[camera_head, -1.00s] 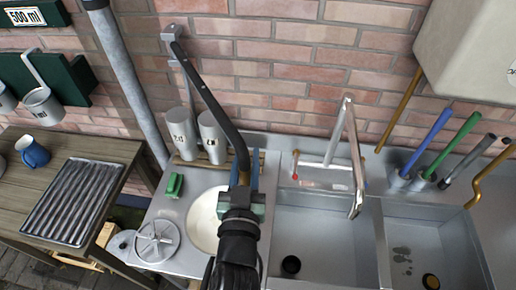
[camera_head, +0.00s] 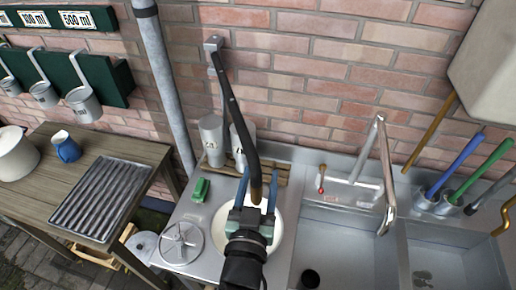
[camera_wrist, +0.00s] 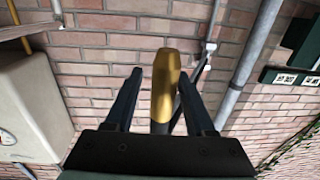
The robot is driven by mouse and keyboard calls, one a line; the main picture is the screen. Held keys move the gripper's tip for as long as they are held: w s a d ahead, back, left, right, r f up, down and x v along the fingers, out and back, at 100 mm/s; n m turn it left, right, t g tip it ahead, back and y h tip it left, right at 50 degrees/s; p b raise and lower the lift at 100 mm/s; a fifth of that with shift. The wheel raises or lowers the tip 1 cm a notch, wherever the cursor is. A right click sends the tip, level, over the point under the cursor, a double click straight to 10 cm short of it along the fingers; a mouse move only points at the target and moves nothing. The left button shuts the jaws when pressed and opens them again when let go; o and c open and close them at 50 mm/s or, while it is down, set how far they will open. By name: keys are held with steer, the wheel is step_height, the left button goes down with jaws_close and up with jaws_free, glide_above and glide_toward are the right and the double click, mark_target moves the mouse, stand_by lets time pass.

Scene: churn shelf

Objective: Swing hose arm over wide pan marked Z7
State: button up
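The hose arm (camera_head: 235,110) is a dark tube on a wall bracket, slanting down and right to a brass-brown end. That brass end fills the middle of the wrist view (camera_wrist: 164,85). My gripper (camera_head: 257,190) is open, with one finger on each side of the brass end; in the wrist view (camera_wrist: 160,75) a gap shows on the left side. A wide white round pan (camera_head: 221,223) sits in the counter below, partly hidden by my gripper. The hose end is near the pan's back edge in the picture. I cannot read a Z7 mark on the pan.
Two tall grey cups (camera_head: 212,141) with unclear marks stand behind the pan. A green block (camera_head: 201,189) and a spoked disc (camera_head: 180,243) lie left. A tap (camera_head: 384,165) and sinks (camera_head: 333,248) are right. A wooden table (camera_head: 45,198) holds a ridged tray (camera_head: 100,198).

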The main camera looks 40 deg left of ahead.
steer(key=shift+a, duration=0.15)
steer(key=b+v, duration=0.6)
steer(key=v, duration=0.7)
stand_by(0.6)
